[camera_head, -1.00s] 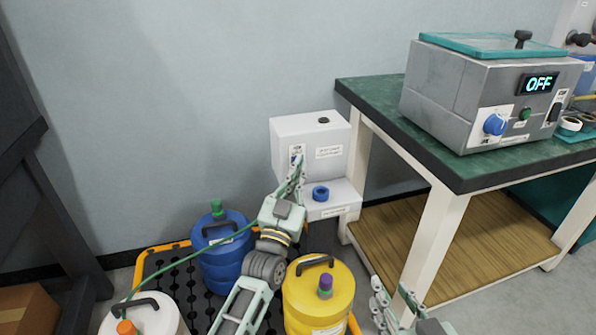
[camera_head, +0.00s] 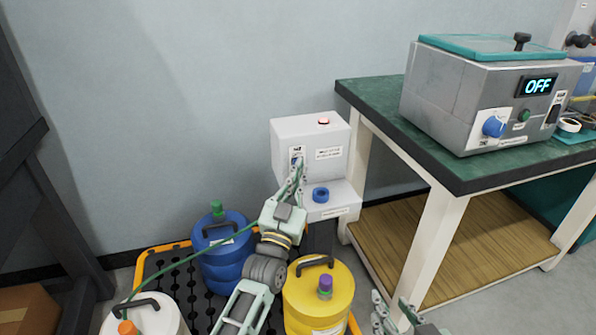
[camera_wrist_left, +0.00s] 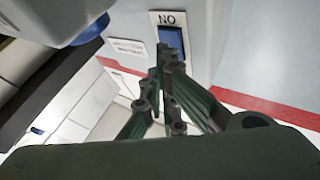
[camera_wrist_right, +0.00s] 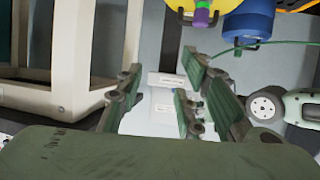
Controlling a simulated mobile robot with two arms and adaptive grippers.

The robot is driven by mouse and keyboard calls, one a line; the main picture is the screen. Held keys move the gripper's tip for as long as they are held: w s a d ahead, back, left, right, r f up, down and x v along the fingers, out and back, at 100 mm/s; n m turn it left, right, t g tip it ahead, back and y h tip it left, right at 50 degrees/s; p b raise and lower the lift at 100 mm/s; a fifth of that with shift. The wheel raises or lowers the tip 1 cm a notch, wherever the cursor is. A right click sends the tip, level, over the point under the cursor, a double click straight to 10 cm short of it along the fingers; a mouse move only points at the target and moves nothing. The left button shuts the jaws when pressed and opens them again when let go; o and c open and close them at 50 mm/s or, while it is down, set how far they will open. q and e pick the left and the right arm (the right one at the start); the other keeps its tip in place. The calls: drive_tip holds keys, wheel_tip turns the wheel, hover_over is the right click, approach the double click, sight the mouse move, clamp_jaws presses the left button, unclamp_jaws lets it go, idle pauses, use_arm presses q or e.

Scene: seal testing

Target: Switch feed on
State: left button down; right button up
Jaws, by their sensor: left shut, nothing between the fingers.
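The white feed box (camera_head: 285,135) stands against the wall beside the bench. The tips also show in the left wrist view (camera_wrist_left: 164,52). My right gripper (camera_wrist_right: 155,95) is open and empty, low in front of the bench.
Blue (camera_head: 225,262), yellow (camera_head: 335,290) and white (camera_head: 165,318) canisters stand below, with a green hose (camera_head: 170,267) running across. The bench (camera_head: 385,120) holds a grey machine (camera_head: 440,100) reading OFF.

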use_arm(q)
drive_tip(key=shift+s+d+p, duration=0.15)
drive_tip(key=shift+s+p, duration=0.15)
drive_tip(key=shift+s, duration=0.05)
use_arm(e)
drive_tip(key=shift+s+d+f+g+h, duration=0.15)
drive_tip(key=shift+s+d+f+g, duration=0.15)
drive_tip(key=shift+s+f+g, duration=0.35)
drive_tip(key=shift+s+d+f+g+h, duration=0.15)
drive_tip(key=shift+s+d+f+g, duration=0.25)
drive_tip(key=shift+f, duration=0.45)
drive_tip(key=shift+s+a, duration=0.1)
drive_tip(key=shift+a, duration=0.1)
